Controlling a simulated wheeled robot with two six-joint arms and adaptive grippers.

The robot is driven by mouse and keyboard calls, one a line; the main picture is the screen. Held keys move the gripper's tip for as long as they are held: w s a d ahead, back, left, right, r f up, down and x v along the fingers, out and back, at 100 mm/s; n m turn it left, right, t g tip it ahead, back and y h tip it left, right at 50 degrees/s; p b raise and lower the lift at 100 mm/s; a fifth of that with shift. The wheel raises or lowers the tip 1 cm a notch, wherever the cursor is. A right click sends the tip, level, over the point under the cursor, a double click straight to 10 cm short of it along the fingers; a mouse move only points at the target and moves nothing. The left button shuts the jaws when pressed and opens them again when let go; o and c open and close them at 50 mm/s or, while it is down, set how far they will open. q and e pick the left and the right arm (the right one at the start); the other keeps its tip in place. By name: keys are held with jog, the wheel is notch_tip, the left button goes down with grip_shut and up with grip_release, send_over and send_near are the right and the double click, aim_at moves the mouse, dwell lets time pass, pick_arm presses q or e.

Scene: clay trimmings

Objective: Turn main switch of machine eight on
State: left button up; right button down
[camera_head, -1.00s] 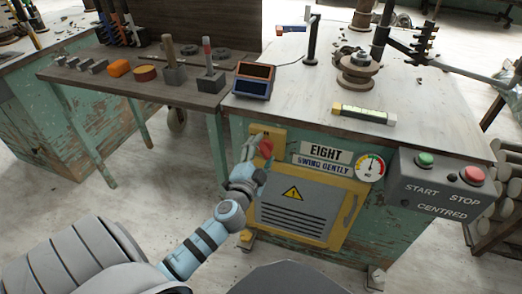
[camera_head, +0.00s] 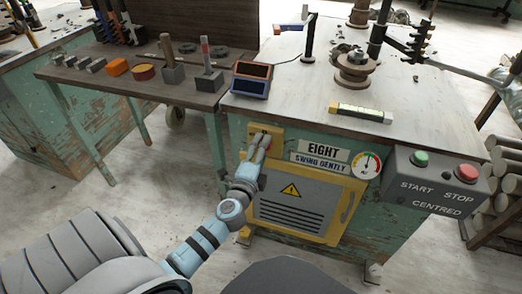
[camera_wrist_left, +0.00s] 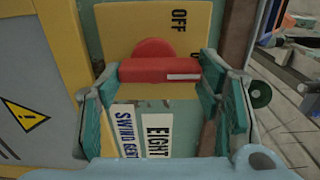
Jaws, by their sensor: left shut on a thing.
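Machine eight's main switch is a red knob with a bar handle (camera_wrist_left: 150,71) on a yellow plate (camera_wrist_left: 122,25). In the left wrist view the bar lies level, its white mark at the right end. The plate reads OFF above the knob; a second label, partly hidden, begins at the upper right of the knob. My left gripper (camera_wrist_left: 160,80) is shut on the bar, one finger at each end. In the head view my left gripper (camera_head: 260,145) covers most of the switch. My right gripper is not in view.
A grey START/STOP box (camera_head: 435,182) juts from the right corner. A tabletop (camera_head: 300,80) overhangs above.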

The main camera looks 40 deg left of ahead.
pick_arm(q)
jog(key=shift+f, duration=0.1)
jog(key=o, duration=1.2)
jog(key=shift+c, duration=0.2)
jog(key=shift+s, duration=0.1)
jog(key=v, duration=1.2)
